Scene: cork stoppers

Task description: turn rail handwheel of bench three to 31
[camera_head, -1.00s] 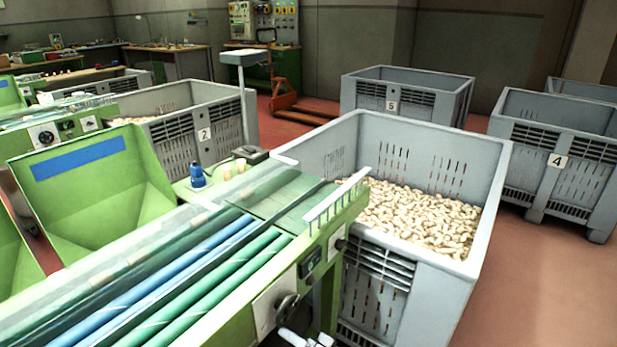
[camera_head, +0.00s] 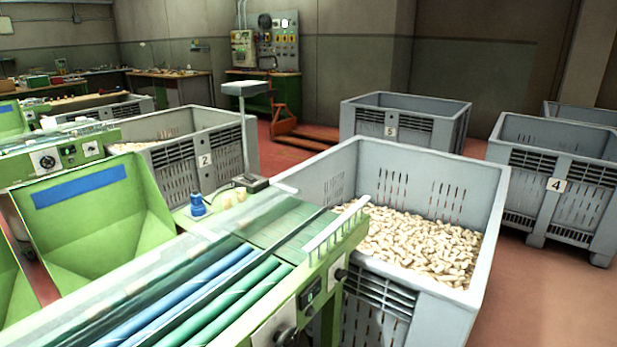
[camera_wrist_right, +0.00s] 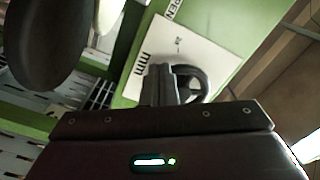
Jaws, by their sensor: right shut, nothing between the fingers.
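The rail handwheel (camera_head: 287,337) is a dark wheel on a white plate (camera_head: 268,330) on the front of the green bench, cut by the bottom edge of the head view. In the right wrist view the handwheel (camera_wrist_right: 203,82) shows as a dark ring on the white plate (camera_wrist_right: 190,48), which bears "mm" and the word "OPEN" beside it. My right gripper (camera_wrist_right: 168,70) is shut, its fingers in front of the wheel and partly covering it. I cannot tell whether they touch. My left gripper is out of view.
A grey crate of corks (camera_head: 470,285) stands right against the bench end. Crates 2 (camera_head: 178,172), 4 (camera_head: 590,190) and 5 (camera_head: 365,128) stand farther off. A dark rounded thing (camera_wrist_right: 40,40) is close in the wrist view. The red floor (camera_head: 560,300) at right is clear.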

